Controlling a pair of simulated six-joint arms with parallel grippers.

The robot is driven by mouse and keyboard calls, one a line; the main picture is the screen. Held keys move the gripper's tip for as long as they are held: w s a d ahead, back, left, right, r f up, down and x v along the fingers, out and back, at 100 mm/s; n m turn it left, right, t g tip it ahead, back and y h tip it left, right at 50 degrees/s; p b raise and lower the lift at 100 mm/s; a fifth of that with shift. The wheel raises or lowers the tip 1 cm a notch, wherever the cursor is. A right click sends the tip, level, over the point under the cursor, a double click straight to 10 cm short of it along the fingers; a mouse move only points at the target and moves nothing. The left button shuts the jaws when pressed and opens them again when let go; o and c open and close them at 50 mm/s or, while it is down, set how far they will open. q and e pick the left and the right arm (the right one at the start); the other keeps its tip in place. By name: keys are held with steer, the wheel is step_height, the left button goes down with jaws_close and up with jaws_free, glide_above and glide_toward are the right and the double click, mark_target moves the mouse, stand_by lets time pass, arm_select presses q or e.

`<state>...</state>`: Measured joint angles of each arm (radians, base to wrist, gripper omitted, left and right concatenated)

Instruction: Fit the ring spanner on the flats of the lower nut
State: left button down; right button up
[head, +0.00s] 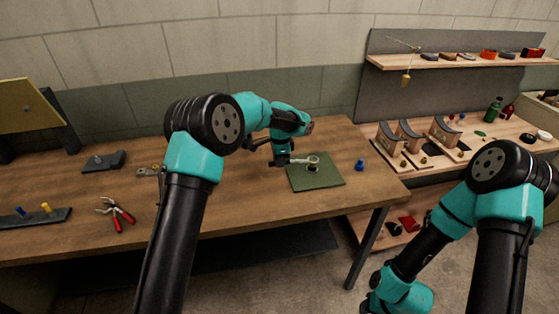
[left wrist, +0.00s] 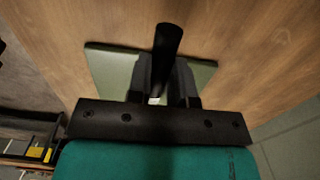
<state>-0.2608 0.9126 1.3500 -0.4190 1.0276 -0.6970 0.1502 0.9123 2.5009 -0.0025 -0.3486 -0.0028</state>
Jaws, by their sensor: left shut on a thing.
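The ring spanner (head: 306,160), a small pale metal tool, reaches right from my left gripper (head: 284,162) over the green mat (head: 322,181) in the head view. My left gripper is shut on its near end. A small dark fitting (head: 312,169) shows under the ring; I take it for the nut, but cannot tell whether the ring is around it or above it. In the left wrist view, my left gripper's fingers (left wrist: 160,98) are over the green mat (left wrist: 105,65), with a pale bit of the spanner between them. My right gripper is out of view.
A blue piece (head: 360,165) stands right of the mat. Red-handled pliers (head: 118,212), a metal bracket (head: 148,171) and a dark block (head: 103,161) lie left on the wooden bench (head: 245,205). A shelved workstation (head: 460,165) stands at right.

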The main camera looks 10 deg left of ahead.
mark_target(294, 189)
arm_select(q)
steer(key=shift+f, duration=1.75)
stand_by(0.8)
steer(key=shift+s+d+n, duration=0.45)
steer(key=shift+s+n, duration=0.3)
steer(key=shift+s, duration=0.05)
steer(key=shift+s+d+n, duration=0.4)
steer(key=shift+s+n, duration=0.35)
steer(key=shift+s+d+n, duration=1.1)
steer(key=shift+n, duration=0.3)
steer(key=shift+s+d+n, duration=0.5)
steer(key=shift+d+n, duration=0.25)
steer(key=shift+n, duration=0.05)
steer(key=shift+s+d+n, duration=0.45)
steer(key=shift+d+n, duration=0.3)
steer(key=shift+n, duration=0.05)
steer(key=shift+w+a+m, duration=0.15)
steer(key=shift+a+m, duration=0.15)
steer(key=shift+a, duration=0.1)
